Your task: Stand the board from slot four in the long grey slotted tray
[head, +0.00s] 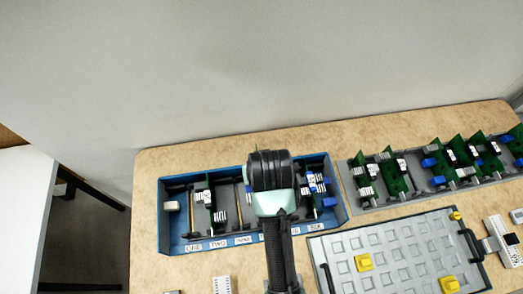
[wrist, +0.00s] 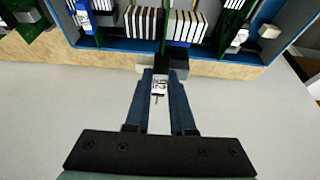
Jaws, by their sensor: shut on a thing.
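My gripper (wrist: 160,74) is shut on a thin green board (wrist: 164,32) in the wrist view. A white label, which seems to read 92, shows between the fingers, and banks of white blocks sit on both sides of the board. The held board is at the blue slotted box (head: 161,212); I cannot tell whether its lower edge is still in a slot. In the head view my arm hides the board and the middle slots. The long grey slotted tray (head: 416,172) lies to the right of the box and holds several upright green boards, with a gap among them.
Other boards (head: 209,205) stand in the blue box on both sides of my arm. A grey panel (head: 395,250) with yellow blocks and black handles lies in front of the grey tray. White modules (head: 503,243) lie at the right. A wall rises behind the table.

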